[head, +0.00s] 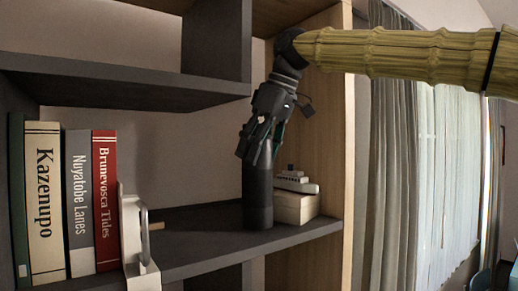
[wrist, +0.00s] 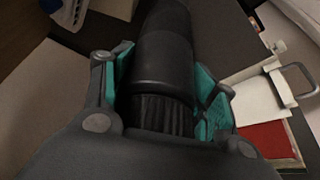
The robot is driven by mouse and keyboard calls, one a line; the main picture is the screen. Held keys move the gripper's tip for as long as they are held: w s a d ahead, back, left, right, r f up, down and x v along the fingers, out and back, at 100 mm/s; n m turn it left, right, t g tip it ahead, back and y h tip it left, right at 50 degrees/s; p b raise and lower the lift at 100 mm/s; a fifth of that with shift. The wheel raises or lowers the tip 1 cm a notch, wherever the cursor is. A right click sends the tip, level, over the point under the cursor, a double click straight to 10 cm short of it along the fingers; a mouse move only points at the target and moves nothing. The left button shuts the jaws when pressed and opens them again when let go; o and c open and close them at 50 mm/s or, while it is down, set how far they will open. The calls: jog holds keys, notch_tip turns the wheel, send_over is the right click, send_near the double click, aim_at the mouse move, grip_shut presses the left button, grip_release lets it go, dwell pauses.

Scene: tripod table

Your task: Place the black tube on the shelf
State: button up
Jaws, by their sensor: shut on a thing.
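The black tube (head: 258,194) stands upright at the shelf (head: 200,235), near its front edge, in the head view. Its lower end appears to meet the shelf board; I cannot tell for sure whether it touches. My gripper (head: 259,147) points down from above and is shut on the tube's upper end. In the wrist view the tube (wrist: 165,60) runs away between the teal-padded fingers of my gripper (wrist: 165,95), which sit on either side of its ribbed end. The fingers hide part of the tube's top.
A pale box (head: 296,207) with a small white model ship (head: 294,182) on it is close to the tube's right. Books (head: 78,200) and a white bookend (head: 136,240) stand left. An upper shelf board (head: 110,83) is at left.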

jog(key=o, duration=1.7)
jog(key=shift+c, duration=0.2)
jog(key=b+v, duration=0.3)
jog(key=v, duration=0.9)
